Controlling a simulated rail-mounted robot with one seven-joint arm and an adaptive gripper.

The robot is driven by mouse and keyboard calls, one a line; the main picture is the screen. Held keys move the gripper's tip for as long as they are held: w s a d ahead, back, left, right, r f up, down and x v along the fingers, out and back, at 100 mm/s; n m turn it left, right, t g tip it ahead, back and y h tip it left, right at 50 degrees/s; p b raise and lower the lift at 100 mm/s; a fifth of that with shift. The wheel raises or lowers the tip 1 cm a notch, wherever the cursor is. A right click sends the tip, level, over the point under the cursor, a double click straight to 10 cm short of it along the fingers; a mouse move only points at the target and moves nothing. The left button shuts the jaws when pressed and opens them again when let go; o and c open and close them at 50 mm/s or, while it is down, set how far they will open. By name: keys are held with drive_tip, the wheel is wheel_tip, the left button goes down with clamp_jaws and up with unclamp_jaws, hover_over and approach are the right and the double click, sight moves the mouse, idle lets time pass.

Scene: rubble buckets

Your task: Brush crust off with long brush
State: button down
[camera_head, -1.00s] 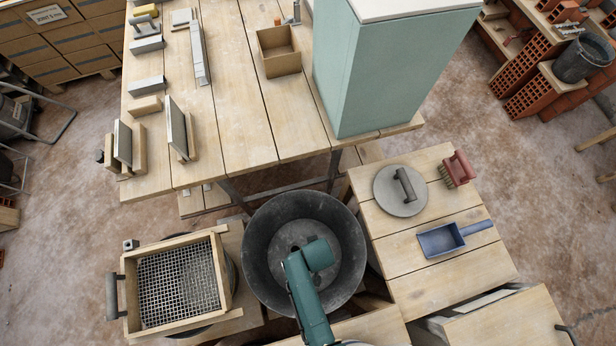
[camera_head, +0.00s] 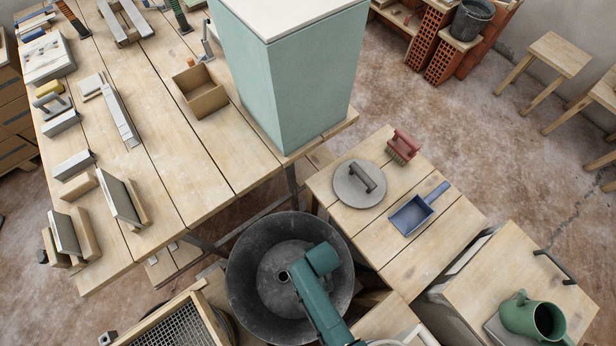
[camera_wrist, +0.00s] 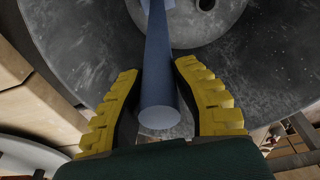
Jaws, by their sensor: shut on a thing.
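My gripper (camera_wrist: 157,72) shows in the wrist view with its yellow-and-black fingers on both sides of a blue-grey round handle (camera_wrist: 160,112). It is shut on that handle, which runs away from me toward the dark metal pan (camera_wrist: 105,30). In the head view the wide dark pan (camera_head: 244,272) stands below my arm, which hides my gripper. The pan's floor has a paler round patch with a small hub. I cannot make out a distinct crust.
A side table (camera_head: 440,245) right of the pan holds a round lid (camera_head: 352,190), a red-backed brush (camera_head: 403,147) and a blue scoop (camera_head: 412,215). A framed sieve (camera_head: 185,325) is at lower left. A workbench (camera_head: 190,170) with a green block (camera_head: 290,90) stands behind.

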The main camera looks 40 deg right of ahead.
drive_tip(key=shift+s+a, duration=0.1)
drive_tip(key=shift+s, duration=0.05)
drive_tip(key=a+p, duration=0.1)
drive_tip(key=a, duration=0.2)
drive_tip(key=shift+a, duration=0.1)
idle(0.4)
drive_tip(key=shift+w+a+r, duration=0.1)
drive_tip(key=shift+w+a, duration=0.15)
drive_tip(key=shift+a, duration=0.7)
drive_tip(key=shift+w+a+r, duration=0.1)
drive_tip(key=shift+w+a, duration=0.1)
drive_tip(key=shift+a, duration=0.7)
drive_tip(key=shift+w+a, duration=0.25)
drive_tip(key=shift+a, duration=0.7)
drive_tip(key=s+d+p, duration=0.2)
drive_tip(key=s+d, duration=0.3)
drive_tip(key=d, duration=0.3)
drive_tip(key=shift+s+f, duration=0.2)
drive_tip(key=shift+a+p, duration=0.1)
drive_tip(key=shift+p, duration=0.2)
